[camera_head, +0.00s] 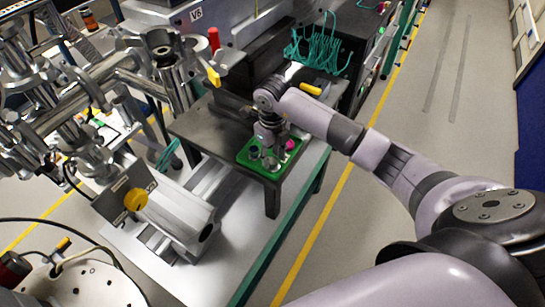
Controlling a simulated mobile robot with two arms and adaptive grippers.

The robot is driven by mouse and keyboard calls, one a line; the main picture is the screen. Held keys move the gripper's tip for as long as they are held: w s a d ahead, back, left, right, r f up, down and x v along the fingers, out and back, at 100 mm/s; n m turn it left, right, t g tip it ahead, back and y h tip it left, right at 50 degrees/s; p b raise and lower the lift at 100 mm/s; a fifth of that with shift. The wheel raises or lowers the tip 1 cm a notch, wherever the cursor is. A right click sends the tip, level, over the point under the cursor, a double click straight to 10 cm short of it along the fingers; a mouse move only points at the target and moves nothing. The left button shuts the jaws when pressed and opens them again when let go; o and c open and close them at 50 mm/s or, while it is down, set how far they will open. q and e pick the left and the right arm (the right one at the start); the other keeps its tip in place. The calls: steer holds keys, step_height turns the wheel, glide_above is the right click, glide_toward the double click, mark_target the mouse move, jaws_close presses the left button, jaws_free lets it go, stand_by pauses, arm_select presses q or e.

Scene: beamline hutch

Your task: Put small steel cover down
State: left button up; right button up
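My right gripper (272,164) points down over a green tray (262,173) on a dark table. Its fingers reach down to the level of the tray, and they are too small in the view to tell whether they are open or shut. I cannot make out the small steel cover; grey metal parts at the fingertips blend with the gripper. A small dark round piece (254,151) is in the tray left of the fingers. A pink piece (290,145) is to the right of them. My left gripper is not in view.
The dark table (205,130) has bare top left of the tray. Steel beamline pipes (100,80) crowd the left. A teal wire rack (318,48) and a yellow item (311,89) are behind my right arm. The floor at right is clear.

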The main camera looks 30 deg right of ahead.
mark_target(273, 160)
step_height(273, 160, up, 11)
steer(key=b, duration=0.2)
stand_by(0.6)
